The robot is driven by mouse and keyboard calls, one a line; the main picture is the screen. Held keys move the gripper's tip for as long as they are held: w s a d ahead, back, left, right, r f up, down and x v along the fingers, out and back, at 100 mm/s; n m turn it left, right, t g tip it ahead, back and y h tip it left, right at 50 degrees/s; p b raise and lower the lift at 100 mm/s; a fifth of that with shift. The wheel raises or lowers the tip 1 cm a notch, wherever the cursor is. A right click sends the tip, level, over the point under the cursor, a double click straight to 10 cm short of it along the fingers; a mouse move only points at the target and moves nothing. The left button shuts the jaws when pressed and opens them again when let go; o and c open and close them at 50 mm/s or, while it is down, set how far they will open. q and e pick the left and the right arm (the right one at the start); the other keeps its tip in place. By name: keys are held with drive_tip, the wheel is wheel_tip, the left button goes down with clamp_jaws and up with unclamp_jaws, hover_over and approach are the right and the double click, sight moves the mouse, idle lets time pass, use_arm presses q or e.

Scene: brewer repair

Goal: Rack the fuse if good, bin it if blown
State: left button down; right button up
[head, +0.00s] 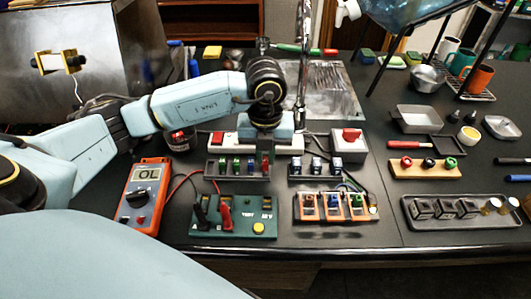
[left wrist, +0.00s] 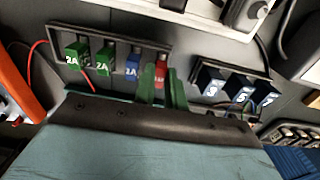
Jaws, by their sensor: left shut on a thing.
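My left gripper (head: 266,150) hangs over the dark rack (head: 222,178) at the counter's middle. In the left wrist view its green fingers (left wrist: 162,93) are shut on the red fuse (left wrist: 161,72) at the rack's right end. The fuse looks seated in or just at its slot; I cannot tell whether it is lifted. Two green fuses (left wrist: 76,52) and a blue fuse (left wrist: 133,65) stand left of it. The green tester board (head: 237,222) has a black and a red clip on it. The orange multimeter (head: 145,196) reads OL. My right gripper is not in view.
A second rack (head: 316,178) holds several blue fuses. An orange-framed block (head: 335,218) with coloured parts sits in front of it. A red-knobbed box (head: 349,145) and a steel plate stand behind. A dark tray (head: 415,219) with small parts lies at right. Leads cross near the tester.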

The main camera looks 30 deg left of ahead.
use_arm(q)
drive_tip(key=shift+f, duration=0.15)
idle(0.4)
drive_tip(key=c, duration=1.4)
unclamp_jaws()
drive_tip(key=shift+o, duration=0.2)
wheel_tip(320, 180, up, 14)
drive_tip(key=shift+f+p, duration=0.25)
drive_tip(key=shift+p, duration=0.15)
